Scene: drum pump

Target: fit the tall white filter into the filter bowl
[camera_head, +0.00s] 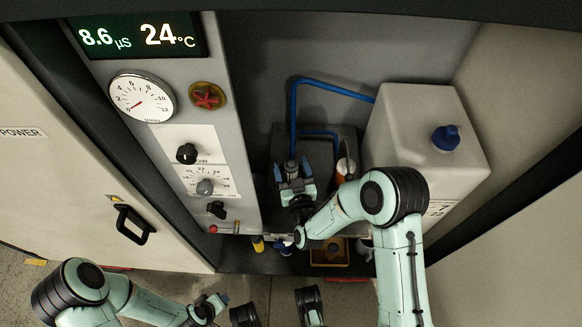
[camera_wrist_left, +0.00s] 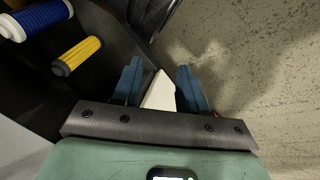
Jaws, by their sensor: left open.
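My right gripper (camera_head: 293,172) is inside the cabinet. Its two blue fingers stand on either side of a dark grey fitting below the blue pipe; whether they grip it is unclear. My left gripper (camera_head: 215,303) is low in front of the cabinet. In the left wrist view the left gripper (camera_wrist_left: 160,88) is open. A white wedge-shaped piece (camera_wrist_left: 160,93) shows between its fingers; I cannot tell whether it is the tall white filter. A blue filter with white ends (camera_wrist_left: 40,17) and a yellow filter (camera_wrist_left: 77,55) lie at upper left there. I cannot identify the filter bowl.
A white tank (camera_head: 412,120) with a blue cap (camera_head: 446,137) stands at the right in the cabinet. A yellow tray (camera_head: 330,252) sits at the cabinet's front edge. The panel with gauge (camera_head: 141,97) and knobs is at left. A cabinet door with a black handle (camera_head: 131,224) stands at far left.

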